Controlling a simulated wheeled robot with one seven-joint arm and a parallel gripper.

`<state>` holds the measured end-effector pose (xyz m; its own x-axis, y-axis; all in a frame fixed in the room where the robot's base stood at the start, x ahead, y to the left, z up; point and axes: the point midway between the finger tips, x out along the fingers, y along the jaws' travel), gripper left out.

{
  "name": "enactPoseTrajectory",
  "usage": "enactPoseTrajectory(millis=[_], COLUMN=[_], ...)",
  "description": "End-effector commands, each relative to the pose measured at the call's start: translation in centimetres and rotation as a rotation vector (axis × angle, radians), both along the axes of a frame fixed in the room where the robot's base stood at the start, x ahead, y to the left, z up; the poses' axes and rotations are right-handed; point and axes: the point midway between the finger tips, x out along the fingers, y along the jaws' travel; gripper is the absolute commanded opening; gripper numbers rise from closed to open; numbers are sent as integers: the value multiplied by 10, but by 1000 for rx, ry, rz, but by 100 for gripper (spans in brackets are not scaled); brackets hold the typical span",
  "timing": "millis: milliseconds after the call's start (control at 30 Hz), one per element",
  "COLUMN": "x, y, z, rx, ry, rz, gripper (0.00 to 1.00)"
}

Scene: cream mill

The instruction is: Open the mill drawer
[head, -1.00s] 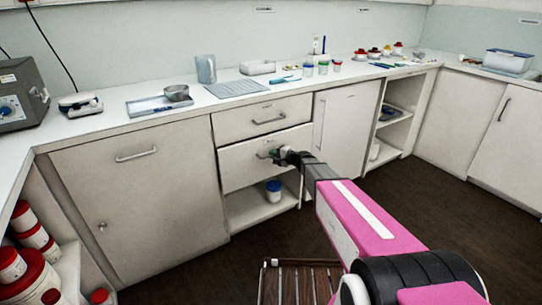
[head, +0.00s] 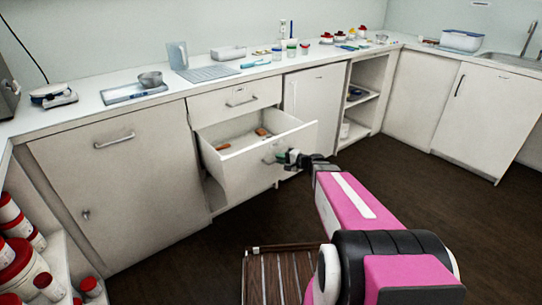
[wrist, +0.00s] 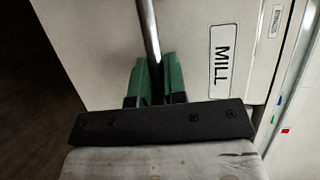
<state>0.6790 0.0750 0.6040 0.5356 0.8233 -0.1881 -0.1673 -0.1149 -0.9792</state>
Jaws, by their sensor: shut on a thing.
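The mill drawer (head: 238,178) is the lower of two stacked drawers and stands well out from the cabinet. A few brown items (head: 262,132) lie inside it. In the wrist view its white front (wrist: 190,60) carries a label reading MILL (wrist: 223,55). My gripper (head: 280,156) is at the drawer front. Its green fingers (wrist: 152,80) are shut on the metal bar handle (wrist: 149,35), one on each side of the bar. Part of the handle is hidden behind the fingers.
The upper drawer (head: 235,100) above is shut. A large cabinet door (head: 110,190) is at left and another door (head: 313,105) at right, with open shelves (head: 360,95) beyond. A slatted wooden item (head: 280,275) is low in front. The dark floor (head: 430,215) at right is clear.

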Motion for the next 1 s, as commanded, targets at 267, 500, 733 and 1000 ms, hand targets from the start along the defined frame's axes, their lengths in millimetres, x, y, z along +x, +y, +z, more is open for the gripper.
enactPoseTrajectory(millis=[267,500,733,1000], x=[-33,-46,-48,-48], y=[-28,-39,-41,-41], z=[0,0,0,0], rx=[-1,-1,-1,-1], ry=[2,1,0,0], rz=[-1,0,0,0], gripper=[0,0,0,29])
